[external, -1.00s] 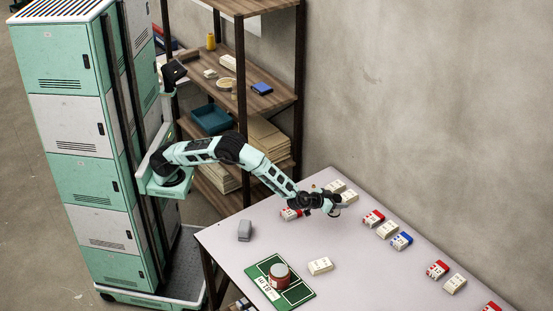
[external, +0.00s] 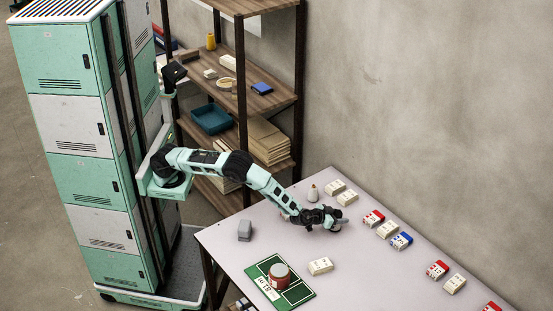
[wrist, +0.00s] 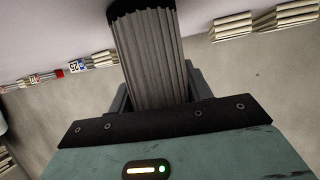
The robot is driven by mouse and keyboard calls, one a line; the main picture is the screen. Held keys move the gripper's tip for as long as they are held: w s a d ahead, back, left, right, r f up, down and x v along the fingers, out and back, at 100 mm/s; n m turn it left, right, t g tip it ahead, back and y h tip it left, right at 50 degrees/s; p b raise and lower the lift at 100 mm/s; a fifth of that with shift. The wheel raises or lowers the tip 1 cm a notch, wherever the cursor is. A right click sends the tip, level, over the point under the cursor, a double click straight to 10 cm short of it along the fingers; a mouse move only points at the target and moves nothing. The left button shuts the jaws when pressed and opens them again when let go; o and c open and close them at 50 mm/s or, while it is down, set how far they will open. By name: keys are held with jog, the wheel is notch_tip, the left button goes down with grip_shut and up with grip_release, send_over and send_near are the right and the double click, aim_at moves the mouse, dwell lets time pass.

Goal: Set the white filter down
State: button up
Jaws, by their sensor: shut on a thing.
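A pleated filter (wrist: 155,60), grey-white in the shade with a dark end, fills the top middle of the wrist view. My gripper (external: 335,223) is shut on it, with one finger at each side of the pleats. In the external view my gripper is low over the middle of the table (external: 225,245); the filter is too small and covered there to make out. I cannot tell whether the filter touches the table top. A green mat (external: 293,296) with white markings lies at the front left of the table.
A red-and-grey can (external: 279,276) stands on the mat. A white box (external: 320,266) and a grey block (external: 245,230) lie nearby. Several white, red and blue boxes (external: 401,240) line the wall side. Table between is clear.

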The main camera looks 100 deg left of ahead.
jog(key=shift+f, duration=0.1)
jog(key=o, duration=1)
